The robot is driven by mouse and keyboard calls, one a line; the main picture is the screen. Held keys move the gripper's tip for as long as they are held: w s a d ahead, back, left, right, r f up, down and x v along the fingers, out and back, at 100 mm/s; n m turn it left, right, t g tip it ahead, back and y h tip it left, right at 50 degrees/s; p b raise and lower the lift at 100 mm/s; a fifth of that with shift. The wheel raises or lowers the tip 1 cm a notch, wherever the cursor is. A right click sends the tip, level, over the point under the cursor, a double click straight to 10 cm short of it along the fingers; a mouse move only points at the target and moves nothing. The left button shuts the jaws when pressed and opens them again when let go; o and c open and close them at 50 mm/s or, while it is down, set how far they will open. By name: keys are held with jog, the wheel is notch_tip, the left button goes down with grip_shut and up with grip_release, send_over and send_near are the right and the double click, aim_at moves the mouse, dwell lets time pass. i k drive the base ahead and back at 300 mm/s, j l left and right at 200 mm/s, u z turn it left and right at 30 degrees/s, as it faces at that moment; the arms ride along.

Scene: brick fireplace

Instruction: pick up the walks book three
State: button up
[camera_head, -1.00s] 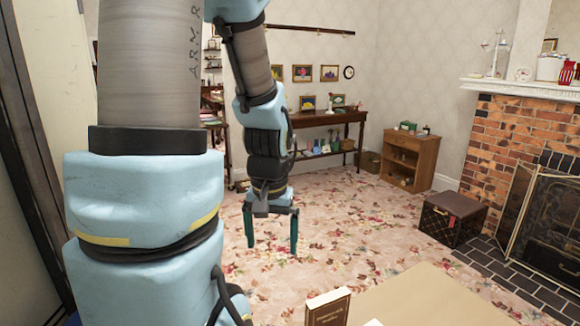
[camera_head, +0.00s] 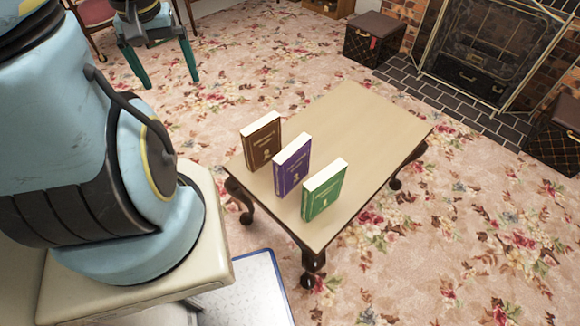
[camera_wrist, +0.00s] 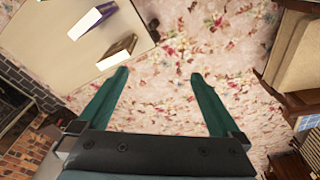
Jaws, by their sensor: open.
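Three upright books stand in a row on a low wooden table (camera_head: 350,120): a brown one (camera_head: 262,146), a purple one (camera_head: 293,170) and a green one (camera_head: 325,195). Their covers carry gold lettering too small to read, so I cannot tell which is walks book three. My gripper (camera_head: 168,82) is open and empty, beyond the table to the upper left. In the wrist view my gripper (camera_wrist: 159,74) points over carpet. The brown book (camera_wrist: 120,50) and the purple book (camera_wrist: 92,20) show at upper left, apart from the fingers.
Floral carpet (camera_head: 450,215) surrounds the table. A dark ottoman (camera_head: 374,40) and a fireplace screen (camera_head: 475,55) stand at the back right, with another dark box (camera_head: 555,135) at the right edge. A red-seated chair (camera_head: 95,12) is at upper left.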

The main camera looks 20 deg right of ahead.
aim_at(291, 165)
jog(key=u, duration=0.5)
jog(key=k+l+u, duration=0.1)
jog(key=u, duration=0.35)
jog(key=k+l+u, duration=0.2)
jog(key=u, duration=0.2)
jog(key=k+u, duration=0.15)
jog(key=u, duration=0.3)
jog(key=k+l+u, duration=0.1)
jog(key=u, duration=0.35)
jog(key=k+j+u, duration=0.15)
jog(key=k, duration=0.3)
jog(key=k+j+u, duration=0.15)
jog(key=k, duration=0.35)
jog(key=k+j+u, duration=0.15)
jog(key=k+j, duration=0.15)
jog(key=k, duration=0.15)
